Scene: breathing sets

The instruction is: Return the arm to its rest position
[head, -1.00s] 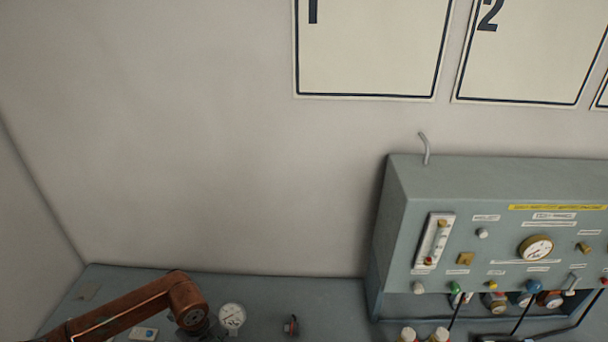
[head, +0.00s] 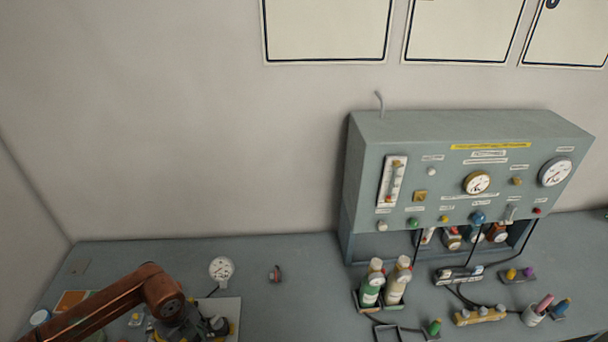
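My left arm (head: 100,305), copper-brown, comes in from the lower left over the bench. Its wrist end is near a dark device on a light plate. My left gripper (head: 190,325) seems to be at the bottom edge below the wrist, but it blends with the dark parts there and its fingers cannot be made out. My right arm and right gripper are not in view.
A grey gauge panel (head: 400,150) stands at the back right of the bench (head: 305,262). Bottles (head: 370,290) stand in a rack before it. A small round gauge (head: 221,268) is near my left wrist. The bench between gauge and bottles is mostly clear.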

